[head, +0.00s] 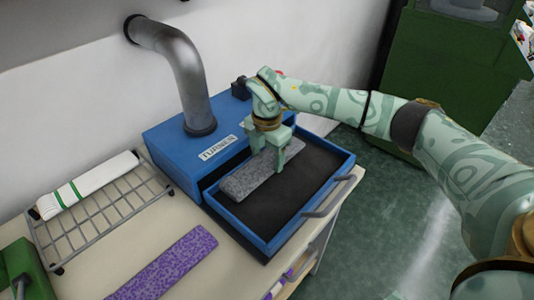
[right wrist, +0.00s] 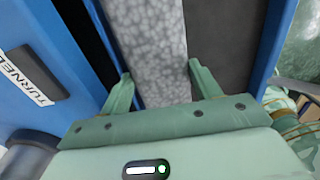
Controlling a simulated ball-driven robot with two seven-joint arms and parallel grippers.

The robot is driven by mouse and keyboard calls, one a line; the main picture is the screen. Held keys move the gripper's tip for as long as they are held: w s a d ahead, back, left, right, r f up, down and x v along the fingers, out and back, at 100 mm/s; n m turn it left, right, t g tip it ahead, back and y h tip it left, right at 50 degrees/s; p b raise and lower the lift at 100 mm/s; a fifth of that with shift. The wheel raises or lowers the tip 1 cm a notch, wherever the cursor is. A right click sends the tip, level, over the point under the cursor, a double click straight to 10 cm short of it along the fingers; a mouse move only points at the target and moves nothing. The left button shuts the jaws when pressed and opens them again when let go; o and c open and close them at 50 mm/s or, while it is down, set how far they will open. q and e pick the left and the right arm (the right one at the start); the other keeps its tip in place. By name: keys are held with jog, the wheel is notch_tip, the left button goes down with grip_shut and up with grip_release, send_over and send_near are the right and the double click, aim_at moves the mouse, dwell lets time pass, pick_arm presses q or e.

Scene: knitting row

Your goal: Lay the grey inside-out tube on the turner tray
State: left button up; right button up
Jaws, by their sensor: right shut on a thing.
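The grey mottled tube (head: 245,180) is flat and long. It is inside the blue open turner tray (head: 262,240), along the side nearer the blue box, over the dark tray floor. My right gripper (head: 279,160) reaches down from above and is shut on the tube near its far end. In the right wrist view the tube (right wrist: 158,45) runs between the two fingers of the gripper (right wrist: 160,88). I cannot tell whether its underside touches the tray floor. My left gripper is not in view.
The blue turner box (head: 185,155) with a grey pipe (head: 182,75) stands behind the tray. A white tube with green stripes (head: 90,185) lies on a wire rack (head: 110,215). A purple tube (head: 170,262) lies on the pale table. Green machinery stands at far left and back right.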

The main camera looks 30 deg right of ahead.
aim_at(267, 160)
jog(key=shift+f, duration=0.3)
jog(key=o, duration=0.9)
jog(key=shift+o, duration=0.2)
jog(key=shift+r, duration=0.35)
notch_tip(267, 160, up, 13)
jog(key=p, duration=0.3)
jog(key=shift+f, duration=0.2)
